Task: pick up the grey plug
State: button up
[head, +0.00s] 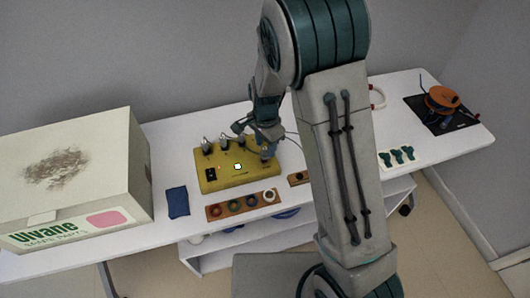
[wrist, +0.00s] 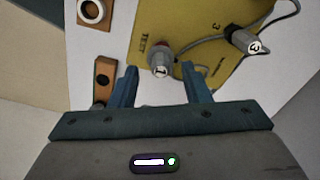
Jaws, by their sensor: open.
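A yellow test box (head: 211,181) stands on the white table, with several plugs along its back edge in the head view. In the wrist view a grey plug marked 1 (wrist: 161,60) stands at the yellow box (wrist: 205,20), near the word TEST. My gripper (wrist: 159,72) is open, with one blue finger on each side of this plug and a gap on both sides. A second grey plug marked 3 (wrist: 240,40) lies to the right with a grey cable. In the head view my gripper (head: 266,145) is at the box's right end, partly hidden by my arm.
A wooden strip with coloured rings (head: 214,212) lies in front of the box. An orange reel (head: 441,97) on a black mat and a card with green pieces (head: 390,158) are to the right.

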aim_at(265, 148)
jog(key=shift+f, duration=1.55)
jog(key=c, duration=0.9)
jog(key=shift+r, duration=0.1)
jog(key=shift+a+r, duration=0.1)
jog(key=shift+r, duration=0.35)
jog(key=r, duration=0.2)
jog(key=d+r, duration=0.1)
jog(key=shift+w+r+b, duration=0.25)
jog(key=shift+b, duration=0.05)
jog(key=w+d+r, duration=0.1)
jog(key=d+r, duration=0.1)
jog(key=d, duration=0.1)
jog(key=w+d+r+b, duration=0.1)
jog(key=d+r, duration=0.1)
jog(key=d, duration=0.1)
jog(key=w+d+r, duration=0.2)
jog(key=d, duration=0.1)
jog(key=shift+w+d+r, duration=0.1)
jog(key=shift+d+r, duration=0.1)
jog(key=shift+d, duration=0.2)
jog(key=shift+r, duration=0.1)
